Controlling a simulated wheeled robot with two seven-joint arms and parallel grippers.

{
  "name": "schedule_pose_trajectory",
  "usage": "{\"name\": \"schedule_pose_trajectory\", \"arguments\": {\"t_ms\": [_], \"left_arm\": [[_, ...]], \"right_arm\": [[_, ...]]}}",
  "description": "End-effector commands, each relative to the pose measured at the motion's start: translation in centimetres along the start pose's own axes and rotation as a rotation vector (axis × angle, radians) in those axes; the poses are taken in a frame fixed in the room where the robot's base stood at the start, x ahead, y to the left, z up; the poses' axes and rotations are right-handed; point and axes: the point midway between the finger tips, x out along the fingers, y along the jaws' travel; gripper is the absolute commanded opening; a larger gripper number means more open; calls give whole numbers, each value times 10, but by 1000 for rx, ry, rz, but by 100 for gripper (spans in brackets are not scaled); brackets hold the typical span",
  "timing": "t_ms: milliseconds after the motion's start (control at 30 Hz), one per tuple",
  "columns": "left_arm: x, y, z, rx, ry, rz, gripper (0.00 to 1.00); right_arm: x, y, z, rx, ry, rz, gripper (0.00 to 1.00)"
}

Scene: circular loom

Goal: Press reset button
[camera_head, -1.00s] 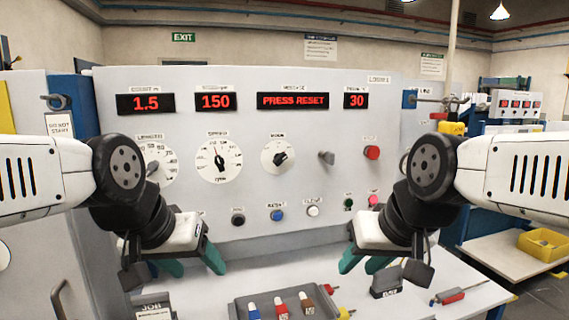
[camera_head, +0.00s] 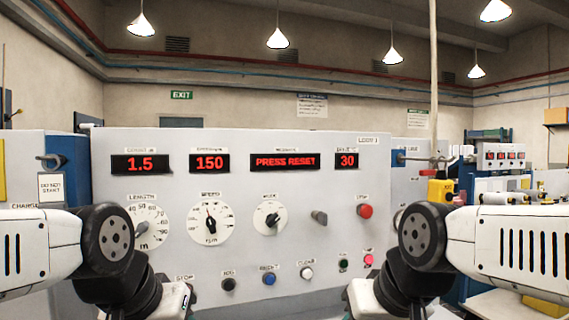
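The grey control panel (camera_head: 130,260) stands upright in front of me. Its message display (camera_head: 285,161) reads PRESS RESET in red. A blue button (camera_head: 269,279) sits low on the panel; the small label above it appears to read RESET. A black button (camera_head: 229,284) is to its left and a white button (camera_head: 306,272) to its right. My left gripper (camera_head: 168,302) is at the bottom edge, left of the buttons. The fingers of both are cut off by the frame.
Dials for length (camera_head: 147,228) and speed (camera_head: 211,224) are on the left. The shelf below is out of view.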

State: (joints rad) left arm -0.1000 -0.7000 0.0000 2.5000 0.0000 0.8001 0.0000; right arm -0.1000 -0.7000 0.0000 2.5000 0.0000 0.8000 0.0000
Motion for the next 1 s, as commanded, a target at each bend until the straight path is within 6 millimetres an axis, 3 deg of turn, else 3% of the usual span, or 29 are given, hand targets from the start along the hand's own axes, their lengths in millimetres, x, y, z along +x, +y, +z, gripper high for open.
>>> {"name": "schedule_pose_trajectory", "arguments": {"t_ms": [33,200,1000], "left_arm": [[0,0,0,0,0,0,30],[0,0,0,0,0,0,0],[0,0,0,0,0,0,0]], "right_arm": [[0,0,0,0,0,0,36],[0,0,0,0,0,0,36],[0,0,0,0,0,0,36]]}}
